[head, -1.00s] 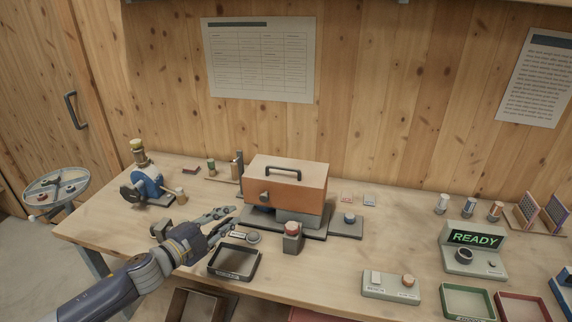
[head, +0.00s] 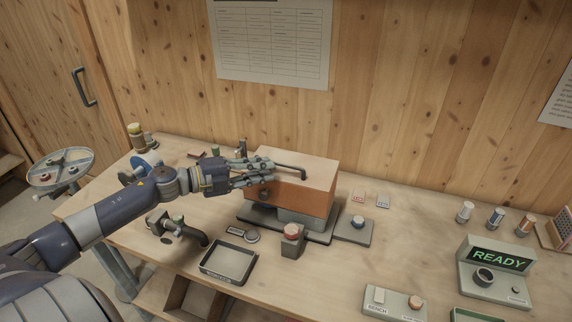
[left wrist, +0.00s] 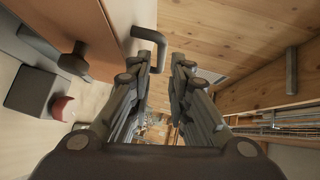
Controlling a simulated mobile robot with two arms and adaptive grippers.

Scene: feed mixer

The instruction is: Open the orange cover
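The orange cover (head: 318,174) is a box-shaped lid, down on its grey base (head: 300,216), with a dark bar handle (head: 291,167) on top. My left gripper (head: 272,172) is at the cover's left top edge, fingers pointing at the handle and hiding its left part. In the left wrist view the gripper (left wrist: 162,62) is open. The handle (left wrist: 153,36) is just ahead of the fingertips, one leg near the gap; I cannot tell whether they touch. The cover's side (left wrist: 92,32) is at upper left. My right gripper is not in view.
A dark valve-like fixture (head: 180,229) and a black tray (head: 229,262) lie in front. A READY display (head: 499,260) stands at the right.

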